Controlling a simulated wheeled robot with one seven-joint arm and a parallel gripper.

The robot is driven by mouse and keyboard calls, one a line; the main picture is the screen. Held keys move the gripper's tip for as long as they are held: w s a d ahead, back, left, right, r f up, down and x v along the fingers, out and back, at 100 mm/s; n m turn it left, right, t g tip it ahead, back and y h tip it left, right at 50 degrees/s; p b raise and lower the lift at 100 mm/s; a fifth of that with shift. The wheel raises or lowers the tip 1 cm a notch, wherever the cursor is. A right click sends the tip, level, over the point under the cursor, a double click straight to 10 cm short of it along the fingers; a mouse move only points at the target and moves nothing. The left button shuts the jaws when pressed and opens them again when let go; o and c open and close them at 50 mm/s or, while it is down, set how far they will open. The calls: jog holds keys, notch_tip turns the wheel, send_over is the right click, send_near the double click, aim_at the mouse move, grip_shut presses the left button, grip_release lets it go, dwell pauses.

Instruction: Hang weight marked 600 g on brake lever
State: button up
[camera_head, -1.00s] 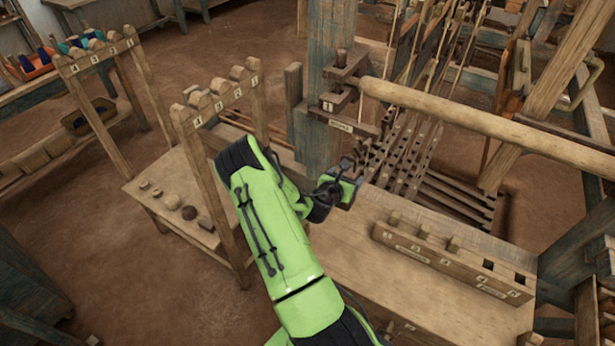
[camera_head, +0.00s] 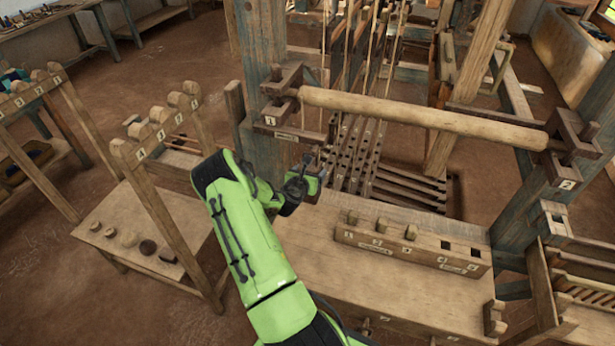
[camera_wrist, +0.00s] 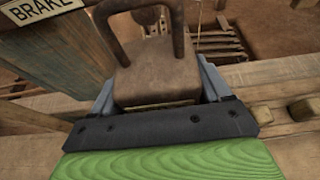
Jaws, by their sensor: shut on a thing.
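In the wrist view my gripper (camera_wrist: 158,98) is shut on a brown, rusty-looking block weight (camera_wrist: 158,68) with a bent hook or handle on top. No mark can be read on the weight there. In the head view my gripper (camera_head: 308,180) is just below and to the right of the labelled brake lever (camera_head: 290,134), beside the loom's left post. A BRAKE label (camera_wrist: 38,8) shows at the top left of the wrist view, apart from the weight. The weight is mostly hidden in the head view. I cannot tell whether its hook touches the lever.
A round wooden beam (camera_head: 420,118) runs to the right from the left post (camera_head: 262,60). A slotted wooden rack (camera_head: 410,252) with several pegs stands on the bench (camera_head: 400,295). Several small round pieces lie on the left table (camera_head: 150,225) under a numbered peg rack (camera_head: 165,135).

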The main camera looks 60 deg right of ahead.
jog(key=shift+w+d+f+b, duration=0.1)
jog(key=shift+w+d+b, duration=0.05)
jog(key=shift+d, duration=0.8)
jog(key=shift+w+d+f+b, duration=0.1)
jog(key=shift+d+f+b, duration=0.05)
jog(key=shift+d, duration=0.75)
jog(key=shift+w+d+f+b, duration=0.1)
jog(key=shift+w+d+b, duration=0.05)
jog(key=shift+d, duration=0.8)
jog(key=o, duration=1.5)
jog(key=v, duration=1.6)
jog(key=shift+f+b, duration=0.1)
jog(key=shift+b, duration=0.3)
